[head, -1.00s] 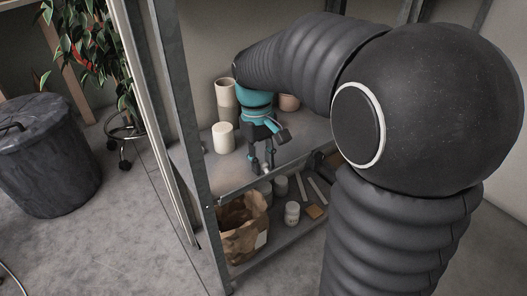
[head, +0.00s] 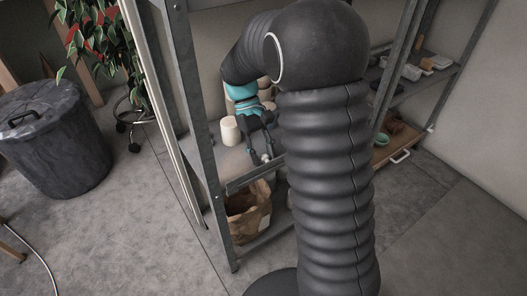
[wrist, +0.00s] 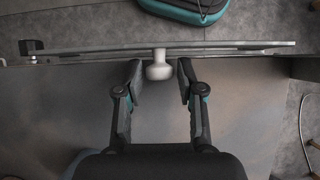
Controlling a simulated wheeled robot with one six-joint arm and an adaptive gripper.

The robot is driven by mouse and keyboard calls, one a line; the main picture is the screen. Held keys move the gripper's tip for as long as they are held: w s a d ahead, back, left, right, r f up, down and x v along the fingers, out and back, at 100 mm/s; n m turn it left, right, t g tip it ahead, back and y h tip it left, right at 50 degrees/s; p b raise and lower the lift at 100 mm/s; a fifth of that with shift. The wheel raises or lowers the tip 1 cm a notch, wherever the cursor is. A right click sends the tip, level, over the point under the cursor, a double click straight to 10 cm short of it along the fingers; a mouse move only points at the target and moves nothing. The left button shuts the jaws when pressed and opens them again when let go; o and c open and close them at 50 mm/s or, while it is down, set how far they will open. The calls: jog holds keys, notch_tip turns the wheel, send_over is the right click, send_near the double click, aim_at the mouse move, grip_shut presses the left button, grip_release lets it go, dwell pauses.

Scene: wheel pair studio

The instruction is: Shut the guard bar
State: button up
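The guard bar (wrist: 225,47) is a thin grey bar running along the front edge of the shelf. A dark fitting sits at its left end in the wrist view. A pale rounded knob (wrist: 159,66) sticks out from the bar's middle. My gripper (wrist: 159,72) is open, with one finger on each side of the knob and a gap on both sides. In the head view my gripper (head: 264,157) is at the shelf's front edge, and my arm hides the right part of the bar.
A cream cup (head: 230,131) stands on the shelf, left of my gripper. A brown paper bag (head: 246,211) is on the level below. A dark bin (head: 48,150) and a plant (head: 88,35) are to the left. The floor in front of the shelf is clear.

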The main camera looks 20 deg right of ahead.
jog(key=shift+o, duration=0.2)
jog(key=v, duration=0.7)
jog(key=shift+r, duration=0.25)
jog(key=shift+w+a, duration=0.1)
